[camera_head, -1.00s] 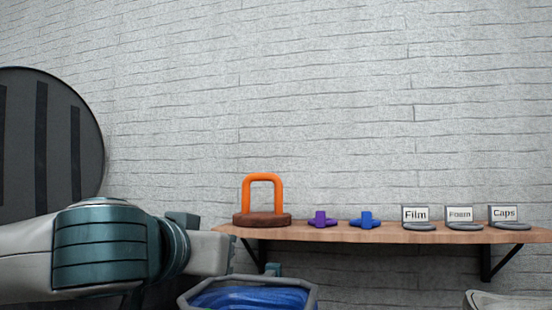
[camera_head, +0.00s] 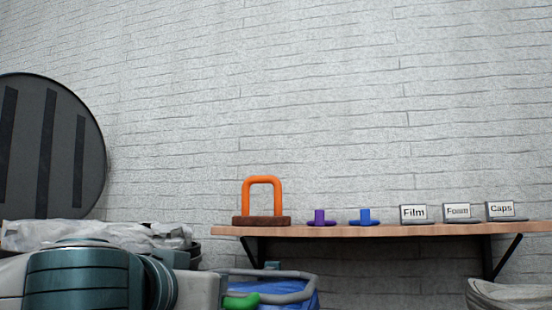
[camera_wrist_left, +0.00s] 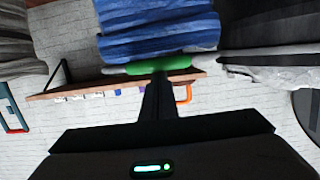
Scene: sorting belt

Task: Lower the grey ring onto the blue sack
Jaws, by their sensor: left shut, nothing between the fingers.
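The blue sack (camera_head: 299,297) is at the bottom of the head view, partly cut off. It fills the top middle of the left wrist view (camera_wrist_left: 158,32), which looks upside down. The grey ring (camera_head: 300,276) is at the sack's mouth. I cannot tell whether it sits evenly all round. A green grip (camera_head: 241,301) is on its near side and also shows in the left wrist view (camera_wrist_left: 160,66). My left gripper (camera_wrist_left: 161,76) is shut and empty, its fingertips close to the green grip; contact is unclear. My right gripper is out of view.
A wooden shelf (camera_head: 380,231) on the wall holds an orange loop on a brown base (camera_head: 262,197), a purple piece (camera_head: 320,219), a blue piece (camera_head: 365,218) and label stands (camera_head: 458,213). A clear plastic-like heap (camera_head: 90,234) is at left, a pale sack (camera_head: 510,296) at lower right.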

